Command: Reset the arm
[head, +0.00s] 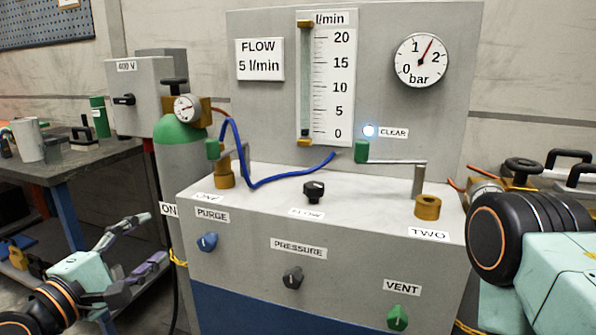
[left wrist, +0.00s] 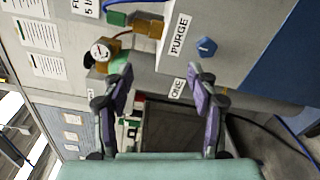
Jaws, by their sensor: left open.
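No microscope shows. Two lever arms sit on a grey console (head: 330,222). Lever TWO (head: 395,162) lies level, its green handle (head: 361,151) to the left of its brass pivot (head: 427,207). Lever ONE, with a green handle (head: 212,149), stands over a brass base (head: 224,178), partly behind a blue hose. My left gripper (head: 150,240) is open and empty, left of the console and apart from it. In the left wrist view my open gripper (left wrist: 160,80) has the PURGE knob (left wrist: 206,46) ahead to the right. My right gripper is out of view.
The console carries a blue PURGE knob (head: 207,242), PRESSURE knob (head: 292,277), green VENT knob (head: 398,318) and black FLOW knob (head: 314,191). A flow tube (head: 306,85), a gauge (head: 421,60) and a lit CLEAR lamp (head: 369,130) are on the panel. A green cylinder (head: 180,135) stands left.

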